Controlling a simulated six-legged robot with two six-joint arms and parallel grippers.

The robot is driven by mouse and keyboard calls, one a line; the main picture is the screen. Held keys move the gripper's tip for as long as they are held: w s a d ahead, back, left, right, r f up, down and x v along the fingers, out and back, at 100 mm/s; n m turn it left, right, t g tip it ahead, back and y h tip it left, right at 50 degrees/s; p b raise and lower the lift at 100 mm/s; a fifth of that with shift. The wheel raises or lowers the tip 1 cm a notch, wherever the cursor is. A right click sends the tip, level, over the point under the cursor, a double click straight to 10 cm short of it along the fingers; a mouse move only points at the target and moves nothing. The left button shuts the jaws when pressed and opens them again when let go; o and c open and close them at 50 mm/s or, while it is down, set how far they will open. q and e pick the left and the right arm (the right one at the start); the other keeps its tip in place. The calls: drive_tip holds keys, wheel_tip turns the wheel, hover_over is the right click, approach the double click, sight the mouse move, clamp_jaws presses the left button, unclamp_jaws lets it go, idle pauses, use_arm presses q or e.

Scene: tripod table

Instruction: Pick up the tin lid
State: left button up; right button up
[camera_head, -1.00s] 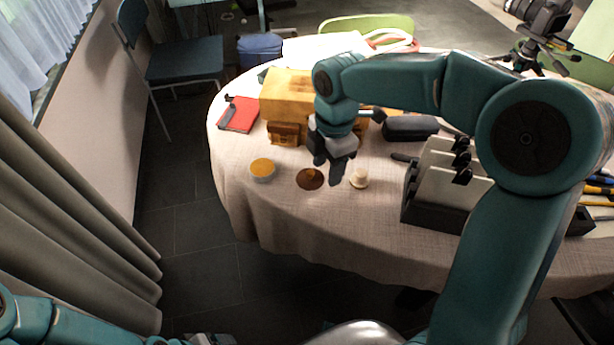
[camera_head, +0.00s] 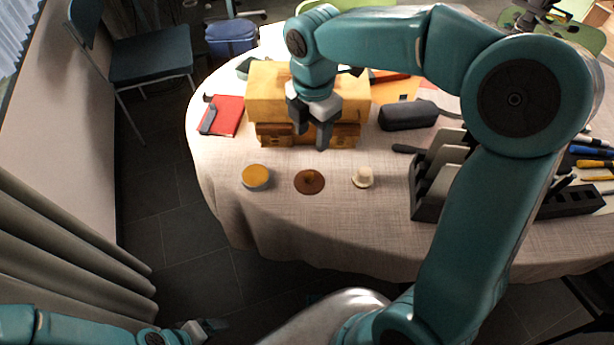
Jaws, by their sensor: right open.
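A flat brown disc with a small raised middle (camera_head: 309,181), which looks like the tin lid, lies on the cloth near the table's front edge. A low round tin (camera_head: 256,177) with an orange-yellow top sits to its left, apart from it. My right gripper (camera_head: 310,137) is open and empty, pointing down above and behind the disc, in front of the yellow-brown box. It does not touch the disc. My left gripper (camera_head: 204,329) shows only partly at the bottom, away from the table, and its jaws are unclear.
A small cream knob-like piece (camera_head: 363,178) stands right of the disc. A slotted dark holder (camera_head: 430,200) is further right. The yellow-brown box (camera_head: 265,95), a red book (camera_head: 230,118) and a dark case (camera_head: 408,115) lie behind. Cloth in front of the disc is clear.

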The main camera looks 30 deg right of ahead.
drive_tip(key=b, duration=0.1)
hover_over(309, 175)
drive_tip(key=f, duration=0.8)
drive_tip(key=shift+s+d+f, duration=0.1)
drive_tip(key=shift+s+f, duration=0.05)
drive_tip(key=shift+s, duration=0.15)
drive_tip(key=shift+s+f, duration=0.15)
drive_tip(key=shift+f, duration=0.15)
drive_tip(key=f, duration=0.4)
drive_tip(key=w+f+b, duration=0.1)
drive_tip(key=shift+f, duration=0.4)
drive_tip(key=shift+s+r, duration=0.1)
drive_tip(key=shift+s, duration=0.05)
drive_tip(key=shift+c, duration=0.9)
clamp_jaws()
